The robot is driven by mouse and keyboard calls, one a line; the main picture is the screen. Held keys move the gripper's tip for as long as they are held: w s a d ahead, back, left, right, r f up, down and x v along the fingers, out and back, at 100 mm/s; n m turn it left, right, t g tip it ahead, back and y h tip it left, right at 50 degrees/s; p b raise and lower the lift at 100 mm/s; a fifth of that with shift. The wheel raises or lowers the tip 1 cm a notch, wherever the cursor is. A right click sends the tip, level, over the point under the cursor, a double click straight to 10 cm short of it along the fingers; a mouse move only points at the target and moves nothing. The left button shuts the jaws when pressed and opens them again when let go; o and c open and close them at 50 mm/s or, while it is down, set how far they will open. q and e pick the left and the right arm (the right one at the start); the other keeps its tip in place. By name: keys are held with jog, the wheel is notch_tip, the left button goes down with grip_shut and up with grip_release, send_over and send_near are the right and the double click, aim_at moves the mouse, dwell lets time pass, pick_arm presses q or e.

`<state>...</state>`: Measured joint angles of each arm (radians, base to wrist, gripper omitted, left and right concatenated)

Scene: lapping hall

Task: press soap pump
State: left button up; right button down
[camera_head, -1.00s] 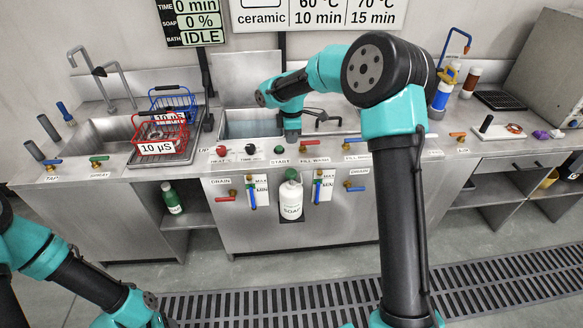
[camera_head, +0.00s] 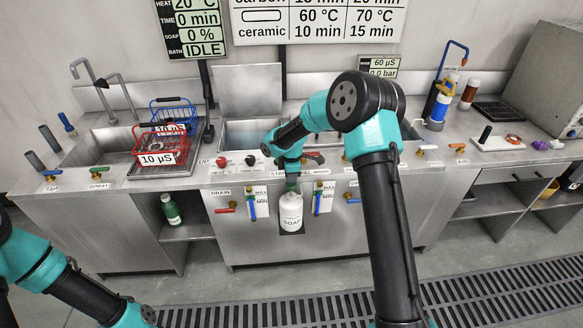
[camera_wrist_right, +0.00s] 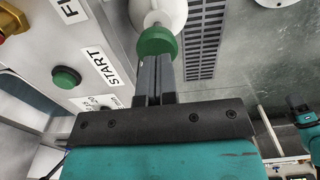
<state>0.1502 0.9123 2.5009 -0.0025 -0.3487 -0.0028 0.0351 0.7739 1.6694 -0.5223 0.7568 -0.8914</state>
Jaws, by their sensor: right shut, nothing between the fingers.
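The white soap bottle (camera_head: 291,213) hangs in a holder at the front of the bench, below the start label, and is upright. It also shows in the wrist view (camera_wrist_right: 168,12), with its green pump head (camera_wrist_right: 157,42) nearest to me. My right gripper (camera_head: 292,182) is shut and empty, pointing down just above the bottle. In the wrist view its closed fingertips (camera_wrist_right: 155,60) overlap the pump head's edge; I cannot tell whether they touch.
The green start button (camera_wrist_right: 66,77) is beside the fingers in the wrist view. Drain levers and blue-marked gauges flank the bottle. A red basket (camera_head: 158,150) sits at the left sink. The floor in front is clear.

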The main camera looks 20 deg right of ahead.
aim_at(291, 184)
jog(key=shift+f, duration=0.75)
jog(key=shift+f, duration=1.5)
notch_tip(291, 184, up, 14)
jog(key=shift+r, duration=0.25)
